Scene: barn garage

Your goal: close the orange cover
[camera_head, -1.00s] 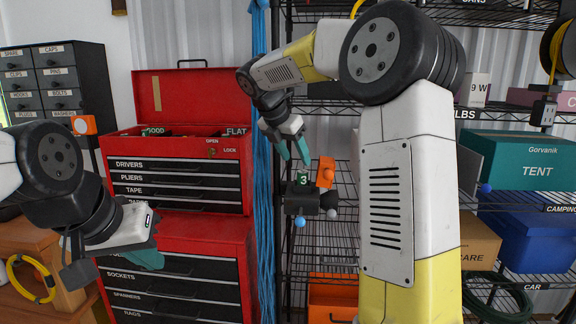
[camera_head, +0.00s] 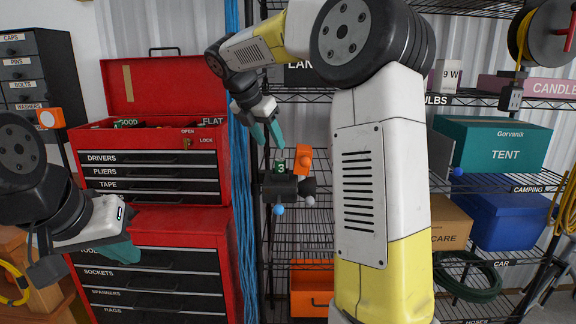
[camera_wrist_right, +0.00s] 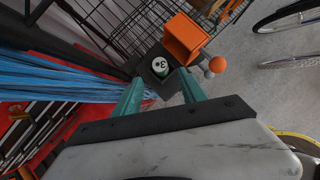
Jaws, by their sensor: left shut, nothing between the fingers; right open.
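The orange cover (camera_head: 303,159) stands open, raised at the right edge of a small dark box (camera_head: 281,188). My left gripper (camera_head: 123,252) is shut and empty at the lower left, in front of the red drawers.
A red tool chest (camera_head: 160,220) with an open lid stands at left. Blue ropes (camera_head: 243,190) hang beside the box. Wire shelving holds an orange bin (camera_head: 312,280) below and a teal tent box (camera_head: 500,145) at right. My right arm blocks the middle.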

